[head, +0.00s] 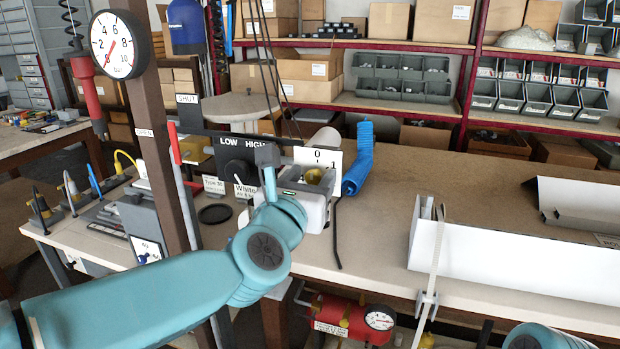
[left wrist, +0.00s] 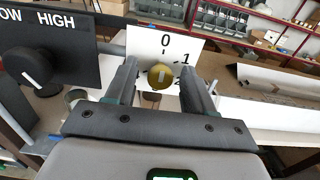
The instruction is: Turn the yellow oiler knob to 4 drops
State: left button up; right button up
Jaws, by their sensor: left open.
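The yellow oiler knob (left wrist: 161,76) is in the left wrist view, in front of a white dial card (left wrist: 166,42) that shows 0 at the top and 1 to the upper right; lower marks are partly hidden. A pale line on the knob's face looks close to vertical. My left gripper (left wrist: 159,66) is open, with one finger on each side of the knob; I cannot tell whether they touch it. My right gripper is not in view.
A black LOW/HIGH selector panel (head: 232,142) stands just left of the dial, also in the left wrist view (left wrist: 60,50). A blue coiled hose (head: 357,165) is close on the right. A white profile (head: 500,262) lies on the bench at right. The bench's back middle is clear.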

pick_arm(q)
grip_shut()
